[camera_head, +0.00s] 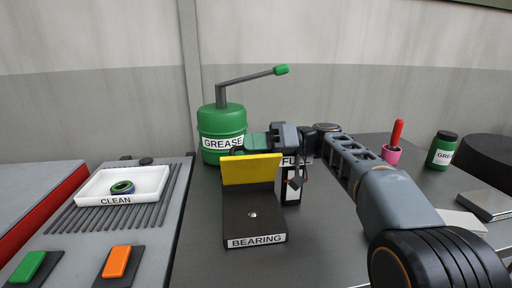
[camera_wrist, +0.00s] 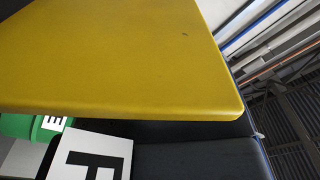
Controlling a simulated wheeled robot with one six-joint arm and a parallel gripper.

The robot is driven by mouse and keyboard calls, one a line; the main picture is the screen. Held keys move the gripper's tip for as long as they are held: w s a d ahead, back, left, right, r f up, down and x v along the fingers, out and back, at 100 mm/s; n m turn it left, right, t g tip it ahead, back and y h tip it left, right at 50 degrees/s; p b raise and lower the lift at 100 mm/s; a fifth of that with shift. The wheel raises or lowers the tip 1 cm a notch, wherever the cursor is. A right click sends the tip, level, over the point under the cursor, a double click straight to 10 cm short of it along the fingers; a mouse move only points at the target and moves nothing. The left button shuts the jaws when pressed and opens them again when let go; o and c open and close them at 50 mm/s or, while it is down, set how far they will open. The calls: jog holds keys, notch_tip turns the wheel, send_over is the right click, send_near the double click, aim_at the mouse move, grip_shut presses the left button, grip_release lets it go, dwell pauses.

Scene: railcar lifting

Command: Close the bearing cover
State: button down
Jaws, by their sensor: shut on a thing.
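The bearing cover (camera_head: 252,169) is a yellow plate standing upright at the back of the black bearing box (camera_head: 235,215). The box carries a BEARING label on its front, and its top, with a small light knob, is uncovered. My gripper (camera_head: 256,144) is at the cover's upper edge, reaching in from the right and behind, and is shut on the cover. Its fingertips are partly hidden behind the plate. In the wrist view the yellow cover (camera_wrist: 110,55) fills the upper left, very close to the camera.
A green grease tank (camera_head: 222,129) with a pump handle stands behind the cover. A dark box with a partly hidden label (camera_head: 290,185) is close to the right. A white CLEAN tray (camera_head: 122,185) lies left. A pink cup (camera_head: 391,154) and green can (camera_head: 441,150) stand right.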

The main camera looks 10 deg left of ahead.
jog(key=shift+w+f, duration=0.1)
jog(key=shift+f, duration=0.1)
jog(key=c, duration=1.2)
grip_release()
jog(key=shift+w, duration=0.1)
jog(key=shift+o, duration=0.2)
jog(key=shift+d+r, duration=0.1)
jog(key=p+v, duration=0.2)
jog(key=v, duration=1.1)
jog(key=shift+d, duration=0.3)
